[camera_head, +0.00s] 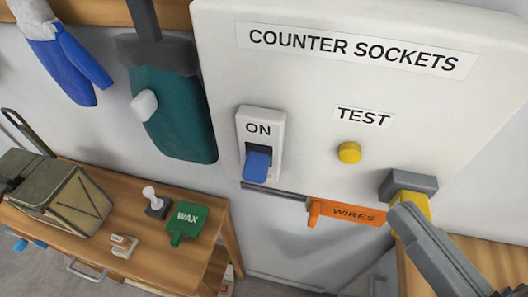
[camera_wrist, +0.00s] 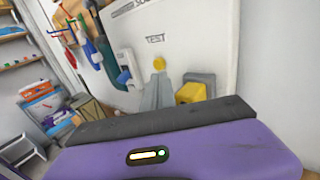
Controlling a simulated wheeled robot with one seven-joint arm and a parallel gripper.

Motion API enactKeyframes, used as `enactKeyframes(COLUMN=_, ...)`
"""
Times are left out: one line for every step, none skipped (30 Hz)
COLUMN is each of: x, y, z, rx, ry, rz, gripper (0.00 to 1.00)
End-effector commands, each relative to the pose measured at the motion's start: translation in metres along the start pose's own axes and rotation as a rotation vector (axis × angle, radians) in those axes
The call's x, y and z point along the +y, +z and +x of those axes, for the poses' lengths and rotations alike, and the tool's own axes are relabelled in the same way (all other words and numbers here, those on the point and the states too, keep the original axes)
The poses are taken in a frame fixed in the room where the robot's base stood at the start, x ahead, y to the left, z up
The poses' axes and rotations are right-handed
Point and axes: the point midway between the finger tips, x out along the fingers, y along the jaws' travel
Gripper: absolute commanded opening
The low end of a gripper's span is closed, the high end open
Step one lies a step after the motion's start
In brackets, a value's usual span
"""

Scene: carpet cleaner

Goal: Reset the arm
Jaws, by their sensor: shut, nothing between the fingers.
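My gripper (camera_head: 405,218) comes in from the lower right in the head view, its grey fingers together and empty. In the wrist view its fingertips (camera_wrist: 158,66) show just below the yellow test button (camera_wrist: 159,62); I cannot tell the gap in depth. In the head view the button (camera_head: 349,153) is uncovered, up and left of the fingertips. The fingers partly hide a yellow block with a grey top (camera_head: 409,187), which also shows right of the fingers in the wrist view (camera_wrist: 191,93).
The white panel (camera_head: 300,90) carries a blue switch lever (camera_head: 257,166), tilted down below the word ON. An orange wires tool (camera_head: 345,212) is beneath the panel. A wooden table (camera_head: 75,240) at lower left holds a green wax item (camera_head: 187,221) and an olive box (camera_head: 62,196).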

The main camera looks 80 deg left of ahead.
Motion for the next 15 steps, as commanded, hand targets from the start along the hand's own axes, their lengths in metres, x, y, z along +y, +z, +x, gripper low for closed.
enactKeyframes(x=0.0, y=-0.002, z=-0.004, rx=0.001, ry=-0.001, rz=-0.001, gripper=0.0)
enactKeyframes(x=0.0, y=-0.002, z=-0.006, rx=0.0, ry=-0.001, rz=-0.001, gripper=0.0)
enactKeyframes(x=0.0, y=-0.002, z=-0.008, rx=0.0, ry=-0.001, rz=0.0, gripper=0.0)
enactKeyframes(x=0.0, y=-0.001, z=-0.01, rx=0.0, ry=-0.001, rz=0.0, gripper=0.0)
enactKeyframes(x=0.0, y=-0.001, z=-0.011, rx=0.0, ry=-0.001, rz=0.0, gripper=0.0)
enactKeyframes(x=0.0, y=-0.001, z=-0.013, rx=0.0, ry=-0.002, rz=0.0, gripper=0.0)
enactKeyframes(x=0.0, y=-0.001, z=-0.013, rx=0.0, ry=-0.002, rz=0.0, gripper=0.0)
enactKeyframes(x=0.0, y=-0.001, z=-0.014, rx=0.0, ry=-0.001, rz=0.0, gripper=0.0)
enactKeyframes(x=0.0, y=0.0, z=-0.014, rx=0.0, ry=-0.001, rz=0.001, gripper=0.0)
enactKeyframes(x=0.0, y=0.0, z=-0.014, rx=0.0, ry=-0.001, rz=0.001, gripper=0.0)
enactKeyframes(x=0.0, y=0.0, z=-0.014, rx=0.0, ry=-0.001, rz=0.001, gripper=0.0)
enactKeyframes(x=0.0, y=0.0, z=-0.014, rx=0.0, ry=-0.001, rz=0.001, gripper=0.0)
enactKeyframes(x=0.0, y=0.0, z=-0.014, rx=0.0, ry=-0.001, rz=0.001, gripper=0.0)
enactKeyframes(x=0.0, y=0.0, z=-0.014, rx=0.0, ry=0.0, rz=0.001, gripper=0.0)
enactKeyframes(x=0.0, y=0.0, z=-0.014, rx=0.0, ry=0.0, rz=0.0, gripper=0.0)
